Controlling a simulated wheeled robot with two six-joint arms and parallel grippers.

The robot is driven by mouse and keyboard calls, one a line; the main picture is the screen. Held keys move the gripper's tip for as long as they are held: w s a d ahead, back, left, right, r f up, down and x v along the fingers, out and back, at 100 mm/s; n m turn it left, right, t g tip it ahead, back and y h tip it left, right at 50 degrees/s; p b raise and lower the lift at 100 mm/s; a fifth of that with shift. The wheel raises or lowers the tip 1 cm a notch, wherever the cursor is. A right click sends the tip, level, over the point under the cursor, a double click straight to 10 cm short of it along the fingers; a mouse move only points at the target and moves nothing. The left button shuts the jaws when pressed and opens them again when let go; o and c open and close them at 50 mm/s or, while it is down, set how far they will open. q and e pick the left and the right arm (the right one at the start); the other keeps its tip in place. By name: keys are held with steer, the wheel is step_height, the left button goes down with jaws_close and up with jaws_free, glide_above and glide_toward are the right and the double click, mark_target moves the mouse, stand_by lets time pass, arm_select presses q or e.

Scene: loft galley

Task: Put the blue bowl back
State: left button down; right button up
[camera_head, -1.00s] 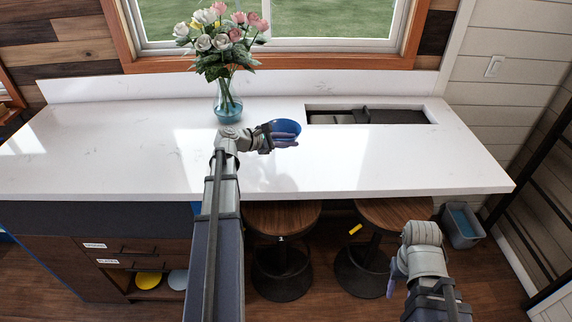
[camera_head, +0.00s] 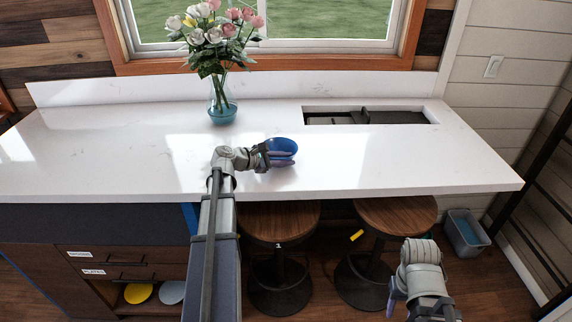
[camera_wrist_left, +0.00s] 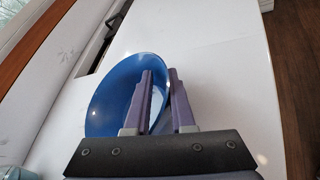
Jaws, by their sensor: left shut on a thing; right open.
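The blue bowl (camera_head: 281,146) is over the white counter (camera_head: 120,150), right of the flower vase, in the head view. My left gripper (camera_head: 278,158) is shut on its near rim. In the left wrist view the bowl (camera_wrist_left: 112,92) is tilted, its inside facing the camera, with the wall between the two purple fingers of the left gripper (camera_wrist_left: 160,100). I cannot tell whether the bowl touches the counter. My right gripper (camera_head: 393,298) is at the lower right, in front of the counter and low, open and empty.
A glass vase of flowers (camera_head: 222,108) stands at the back. A recessed opening (camera_head: 365,117) is cut into the counter at the right. Below are two stools (camera_head: 395,214), an open cubby with yellow (camera_head: 138,292) and light-blue dishes (camera_head: 171,292), labelled drawers (camera_head: 125,258) and a grey bin (camera_head: 466,232).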

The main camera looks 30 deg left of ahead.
arm_select(q)
steer(key=shift+r, duration=0.1)
steer(key=c, duration=0.8)
jaws_free()
steer(key=shift+o, duration=0.2)
steer(key=shift+r, duration=0.15)
steer(key=p+v, duration=0.4)
steer(key=v, duration=0.6)
steer(key=shift+s+a, duration=0.1)
steer(key=shift+s, duration=0.1)
steer(key=shift+s+a+r, duration=0.2)
steer(key=shift+s+a, duration=0.15)
steer(key=shift+s, duration=0.25)
